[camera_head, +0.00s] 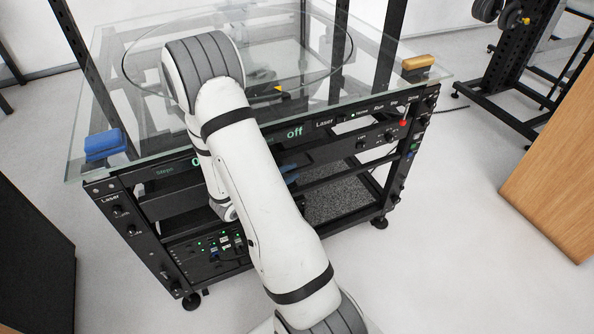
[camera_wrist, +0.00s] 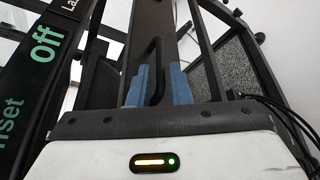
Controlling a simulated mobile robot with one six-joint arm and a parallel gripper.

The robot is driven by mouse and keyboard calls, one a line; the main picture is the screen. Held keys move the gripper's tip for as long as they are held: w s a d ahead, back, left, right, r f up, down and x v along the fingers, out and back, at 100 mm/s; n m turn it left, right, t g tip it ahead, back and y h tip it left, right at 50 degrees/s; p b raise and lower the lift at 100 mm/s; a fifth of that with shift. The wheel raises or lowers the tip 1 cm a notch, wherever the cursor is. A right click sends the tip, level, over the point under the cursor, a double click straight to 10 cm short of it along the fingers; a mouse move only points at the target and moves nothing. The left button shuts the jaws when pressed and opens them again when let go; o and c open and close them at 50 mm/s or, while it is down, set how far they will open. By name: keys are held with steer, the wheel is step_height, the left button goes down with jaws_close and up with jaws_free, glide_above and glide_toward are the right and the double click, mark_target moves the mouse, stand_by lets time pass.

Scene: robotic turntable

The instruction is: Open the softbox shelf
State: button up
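In the wrist view a black shelf front (camera_wrist: 151,22), which I take to be the softbox shelf, runs up the middle with a thin black handle (camera_wrist: 158,62) on it. My gripper (camera_wrist: 160,86) has two blue fingers, set apart with the handle in the gap between them. I cannot tell whether either finger touches it.
The rack has a glass top (camera_head: 110,165) with a round glass disc. A blue block (camera_head: 104,144) and a yellow-brown block (camera_head: 417,62) sit at its corners. A control panel (camera_head: 340,119) lies above the shelves. A wooden panel (camera_head: 560,165) stands right; floor is clear between.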

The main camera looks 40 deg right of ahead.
steer(key=shift+x, duration=1.5)
steer(key=shift+c, duration=0.2)
jaws_close()
